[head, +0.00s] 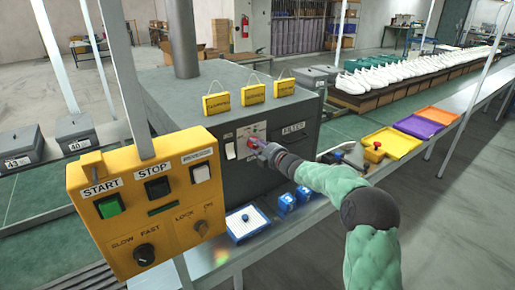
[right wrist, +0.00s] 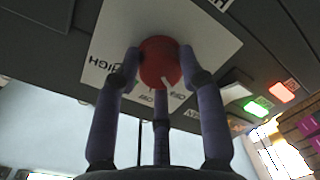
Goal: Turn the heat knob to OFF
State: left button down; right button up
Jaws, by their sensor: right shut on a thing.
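The heat knob (right wrist: 160,62) is red and round with a white pointer mark, set on a white label plate (right wrist: 205,35) on the dark oven front (head: 222,165). In the right wrist view the mark points toward the bottom of the picture, slightly right; HIGH is readable at the plate's left, other words are partly hidden. My right gripper (right wrist: 160,70) has its purple-grey fingers shut around the knob. In the head view my right gripper (head: 258,147) reaches the plate from the right and covers most of the knob. My left gripper is not in view.
A yellow control box (head: 150,215) with START and STOP buttons stands in front at left. Blue blocks (head: 287,203) and a blue-edged tray (head: 248,223) lie below the oven front. Yellow tags (head: 254,94) stand on the oven top. Green (right wrist: 257,107) and red (right wrist: 284,91) lights show beside the plate.

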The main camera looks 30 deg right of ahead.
jog(key=shift+d+f, duration=0.1)
jog(key=shift+f, duration=0.3)
jog(key=o, duration=1.2)
jog(key=shift+d, duration=0.1)
jog(key=shift+c, duration=0.2)
jog(key=shift+r, duration=0.2)
jog(key=shift+s, duration=0.1)
jog(key=s+d, duration=0.1)
jog(key=s, duration=1)
jog(key=shift+s+r, duration=0.4)
jog(key=shift+r, duration=0.05)
